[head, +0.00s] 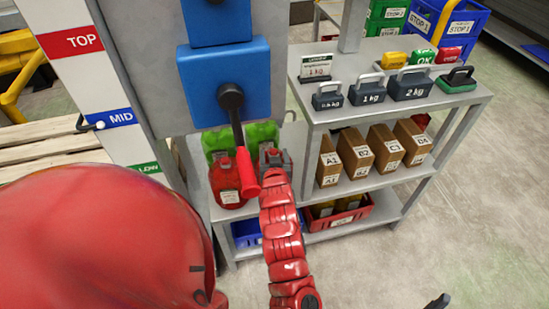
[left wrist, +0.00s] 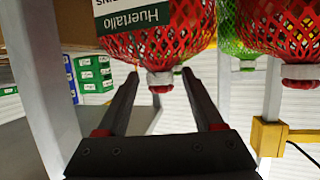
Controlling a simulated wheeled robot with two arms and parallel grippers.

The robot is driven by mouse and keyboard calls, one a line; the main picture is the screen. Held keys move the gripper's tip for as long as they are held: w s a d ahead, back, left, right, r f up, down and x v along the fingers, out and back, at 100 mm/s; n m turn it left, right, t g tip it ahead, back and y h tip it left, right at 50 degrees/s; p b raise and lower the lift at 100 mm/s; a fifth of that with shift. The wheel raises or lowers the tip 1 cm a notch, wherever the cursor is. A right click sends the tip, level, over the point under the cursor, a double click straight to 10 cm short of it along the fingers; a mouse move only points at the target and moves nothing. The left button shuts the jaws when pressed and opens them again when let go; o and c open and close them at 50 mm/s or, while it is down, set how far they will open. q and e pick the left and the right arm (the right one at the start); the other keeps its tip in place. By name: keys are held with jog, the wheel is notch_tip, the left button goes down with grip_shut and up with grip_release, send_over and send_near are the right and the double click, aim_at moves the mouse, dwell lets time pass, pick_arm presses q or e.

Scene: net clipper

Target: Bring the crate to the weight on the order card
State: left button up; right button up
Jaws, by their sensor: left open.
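The order card (head: 317,68) on the shelf top reads 1 kg. Weights marked 0.5 kg (head: 328,97), 1 kg (head: 370,91) and 2 kg (head: 410,86) stand by it. A red crate (head: 340,220) and a blue crate (head: 246,235) sit on the bottom shelf; which crate is meant is unclear. My left gripper (head: 273,158) is beside a red net bag (head: 229,180) and a green one (head: 258,134). In the left wrist view its open, empty fingers (left wrist: 153,82) point at a red net bag (left wrist: 155,40) with a clipped end. A dark tip (head: 438,301) may be my right gripper.
A lever with a red handle (head: 247,174) hangs from a blue box (head: 225,85), close to my left gripper. Cardboard boxes (head: 355,155) fill the middle shelf. A post marked TOP and MID (head: 97,85) stands left. The floor (head: 480,190) at right is clear.

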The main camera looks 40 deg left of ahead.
pick_arm(q)
jog(key=p+v, duration=0.3)
jog(key=v, duration=0.4)
jog(key=shift+s+d, duration=0.25)
jog(key=shift+s, duration=0.05)
jog(key=shift+r, duration=0.15)
